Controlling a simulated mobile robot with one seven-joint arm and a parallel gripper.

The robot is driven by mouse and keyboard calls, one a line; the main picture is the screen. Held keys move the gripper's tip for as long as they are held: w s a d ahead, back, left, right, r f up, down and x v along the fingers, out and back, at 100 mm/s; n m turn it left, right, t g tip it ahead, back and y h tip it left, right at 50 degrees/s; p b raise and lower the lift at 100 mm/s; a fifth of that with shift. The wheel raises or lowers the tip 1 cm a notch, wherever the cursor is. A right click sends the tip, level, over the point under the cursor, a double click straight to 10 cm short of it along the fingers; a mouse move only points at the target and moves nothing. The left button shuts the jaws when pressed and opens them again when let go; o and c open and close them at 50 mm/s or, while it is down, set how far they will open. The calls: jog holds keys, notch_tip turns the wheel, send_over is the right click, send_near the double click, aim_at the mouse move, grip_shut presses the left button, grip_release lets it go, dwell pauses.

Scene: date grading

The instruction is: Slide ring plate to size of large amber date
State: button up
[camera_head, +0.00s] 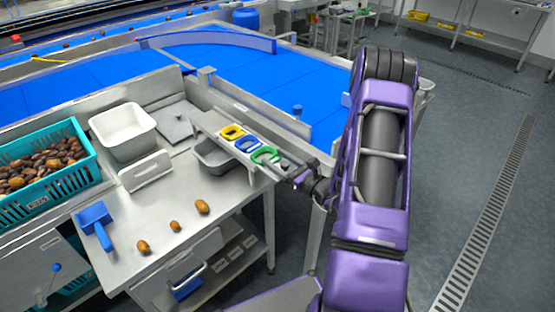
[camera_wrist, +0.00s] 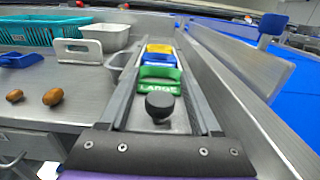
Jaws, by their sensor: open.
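The ring plate (camera_head: 246,146) lies on a raised metal track and carries yellow, blue and green rings. In the wrist view the green ring block (camera_wrist: 159,86), marked LARGE, is nearest me, with blue and yellow behind. A black knob (camera_wrist: 160,106) stands on the near end of the plate. My gripper (camera_head: 290,168) is open at that end, its fingers on either side of the knob; contact cannot be told. Three brown-amber dates lie on the bench: one nearest the track (camera_head: 202,206), a smaller middle one (camera_head: 175,226) and one near the front (camera_head: 143,246).
A teal crate (camera_head: 86,146) of dates and a white tub (camera_head: 149,139) stand at the left and back. A blue scoop (camera_head: 96,214) lies at the bench's left. A metal pan (camera_head: 207,168) sits by the track. Blue conveyors (camera_head: 255,80) run behind.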

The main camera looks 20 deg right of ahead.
grip_shut()
dwell(1.4)
